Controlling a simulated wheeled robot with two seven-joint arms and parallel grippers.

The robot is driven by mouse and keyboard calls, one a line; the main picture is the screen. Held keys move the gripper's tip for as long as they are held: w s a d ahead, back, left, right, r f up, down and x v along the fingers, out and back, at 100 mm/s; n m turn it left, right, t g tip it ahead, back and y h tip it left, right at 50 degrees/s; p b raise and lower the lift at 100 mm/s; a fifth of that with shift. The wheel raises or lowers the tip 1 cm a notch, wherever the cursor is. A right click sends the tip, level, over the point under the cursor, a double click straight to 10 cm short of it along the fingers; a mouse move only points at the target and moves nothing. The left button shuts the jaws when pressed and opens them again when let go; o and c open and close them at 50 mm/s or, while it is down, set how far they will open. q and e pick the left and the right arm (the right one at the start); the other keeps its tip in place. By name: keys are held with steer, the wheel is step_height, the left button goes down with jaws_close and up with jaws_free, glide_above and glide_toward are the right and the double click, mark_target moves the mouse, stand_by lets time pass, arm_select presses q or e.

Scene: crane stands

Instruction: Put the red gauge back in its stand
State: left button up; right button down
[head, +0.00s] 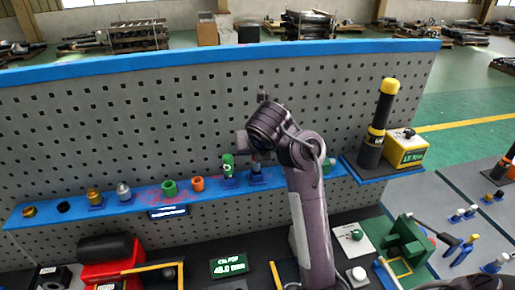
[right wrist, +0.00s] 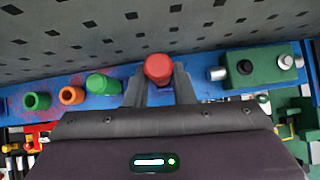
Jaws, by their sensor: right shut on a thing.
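The red gauge (right wrist: 158,68) shows in the right wrist view as a round red end between the two fingers of my right gripper (right wrist: 158,82), which is shut on it. In the head view my right gripper (head: 256,163) is at the blue shelf, just above a small blue stand (head: 256,179). The gauge itself is hidden there by the wrist and fingers. I cannot tell whether the gauge is seated in the stand or held above it. My left gripper is not in view.
A green gauge (head: 228,161) stands close to the left of my right gripper. An orange ring (head: 198,184) and a green ring (head: 169,188) are further left on the blue shelf (head: 130,205). A green box (right wrist: 262,68) is to the right. A perforated panel (head: 150,125) rises behind.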

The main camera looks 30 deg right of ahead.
steer(key=shift+f, duration=1.4)
steer(key=c, duration=1.1)
jaws_free()
steer(key=shift+f, duration=0.1)
steer(key=shift+c, duration=0.2)
steer(key=shift+p+v, duration=1)
steer(key=shift+v, duration=1.55)
